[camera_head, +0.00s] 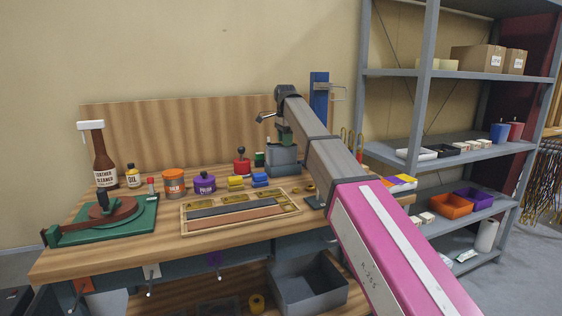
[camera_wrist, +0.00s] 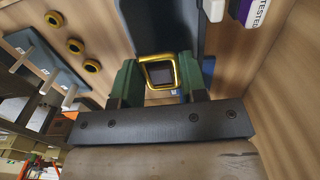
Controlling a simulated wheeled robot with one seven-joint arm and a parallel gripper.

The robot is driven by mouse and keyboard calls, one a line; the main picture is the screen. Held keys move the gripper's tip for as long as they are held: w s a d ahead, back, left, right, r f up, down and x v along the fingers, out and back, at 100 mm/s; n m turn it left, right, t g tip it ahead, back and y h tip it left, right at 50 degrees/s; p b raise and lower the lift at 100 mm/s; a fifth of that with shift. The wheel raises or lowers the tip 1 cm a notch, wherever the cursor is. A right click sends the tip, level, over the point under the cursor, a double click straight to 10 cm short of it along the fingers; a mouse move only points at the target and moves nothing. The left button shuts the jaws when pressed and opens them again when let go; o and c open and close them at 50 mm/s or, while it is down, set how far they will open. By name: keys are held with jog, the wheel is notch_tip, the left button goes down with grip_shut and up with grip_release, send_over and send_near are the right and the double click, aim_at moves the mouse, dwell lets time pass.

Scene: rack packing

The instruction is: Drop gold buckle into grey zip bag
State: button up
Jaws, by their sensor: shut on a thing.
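The gold buckle (camera_wrist: 158,56), a squarish gold frame, is between the green fingers of my gripper (camera_wrist: 159,82) in the wrist view. My gripper (camera_head: 286,138) is shut on it; the head view is too small to show the buckle. A grey open-topped, box-like holder (camera_head: 283,162), which looks like the grey zip bag, stands on the wooden bench just below my gripper. In the wrist view a dark grey surface (camera_wrist: 163,25) lies beyond the buckle, probably the same holder. Whether the buckle is over its opening is hard to tell.
Several gold rings (camera_wrist: 76,46) lie left in the wrist view. A wooden tray (camera_head: 240,208) with strips lies in front. Yellow and blue spools (camera_head: 260,180), a purple jar (camera_head: 204,182) and an orange jar (camera_head: 174,182) stand left of the holder. A blue upright (camera_head: 319,100) stands behind.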

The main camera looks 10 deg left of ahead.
jog(key=o, duration=1)
jog(key=shift+r, duration=0.1)
notch_tip(320, 180, up, 11)
jog(key=shift+f, duration=0.2)
